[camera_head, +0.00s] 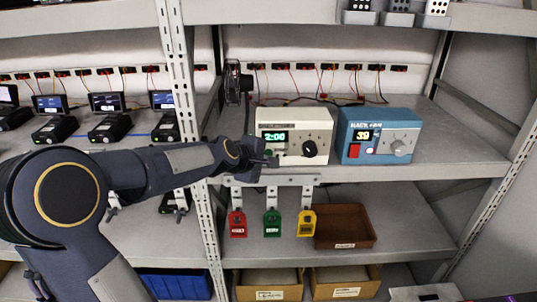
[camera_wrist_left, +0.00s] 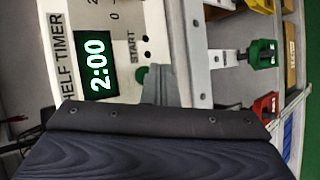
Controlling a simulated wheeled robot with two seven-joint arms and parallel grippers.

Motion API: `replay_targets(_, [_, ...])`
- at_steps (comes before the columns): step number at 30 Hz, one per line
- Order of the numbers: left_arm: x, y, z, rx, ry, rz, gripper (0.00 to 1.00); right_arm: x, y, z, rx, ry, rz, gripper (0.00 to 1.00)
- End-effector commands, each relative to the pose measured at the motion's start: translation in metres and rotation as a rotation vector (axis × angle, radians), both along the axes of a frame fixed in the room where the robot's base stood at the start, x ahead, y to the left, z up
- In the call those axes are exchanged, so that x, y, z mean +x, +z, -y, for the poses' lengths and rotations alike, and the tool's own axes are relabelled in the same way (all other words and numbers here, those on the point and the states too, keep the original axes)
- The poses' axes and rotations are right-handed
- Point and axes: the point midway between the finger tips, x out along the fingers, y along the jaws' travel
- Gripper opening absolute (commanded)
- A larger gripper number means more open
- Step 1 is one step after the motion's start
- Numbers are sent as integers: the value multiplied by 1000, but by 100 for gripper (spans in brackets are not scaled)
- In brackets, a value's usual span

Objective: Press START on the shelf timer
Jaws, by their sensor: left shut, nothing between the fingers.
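The shelf timer (camera_head: 318,128) is a cream box on the middle shelf, with a green display reading 2:00 and a black knob. In the left wrist view the timer (camera_wrist_left: 122,14) appears turned sideways, with its 2:00 display and the word START beside a green button (camera_wrist_left: 140,76). My left gripper (camera_head: 270,160) is shut and empty at the timer's lower left front. In the wrist view its fingertips (camera_wrist_left: 158,82) are right beside the green button and partly cover it. I cannot tell whether they touch it. My right gripper is not in view.
A blue box (camera_head: 378,152) with a display reading 39 stands right of the timer. Red, green (camera_head: 272,224) and yellow tags hang below the shelf edge, beside a brown tray (camera_head: 345,224). A perforated upright (camera_head: 183,90) stands by my left arm.

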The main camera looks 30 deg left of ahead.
Motion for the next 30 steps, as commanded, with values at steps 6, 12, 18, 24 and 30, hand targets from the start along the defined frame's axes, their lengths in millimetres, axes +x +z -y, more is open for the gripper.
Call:
replay_targets(6, [6, 0, -3, -1, -1, -1, 0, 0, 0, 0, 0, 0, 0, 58])
replay_targets(12, [7, 0, -4, 0, 0, 0, 0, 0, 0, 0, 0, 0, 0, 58])
replay_targets(18, [7, 0, -4, 0, 0, 0, 0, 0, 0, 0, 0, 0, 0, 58])
replay_targets(24, [9, 0, -5, 0, 0, 0, 0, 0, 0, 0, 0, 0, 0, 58])
replay_targets(30, [11, 0, -7, 0, 0, 0, 0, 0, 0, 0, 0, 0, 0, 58])
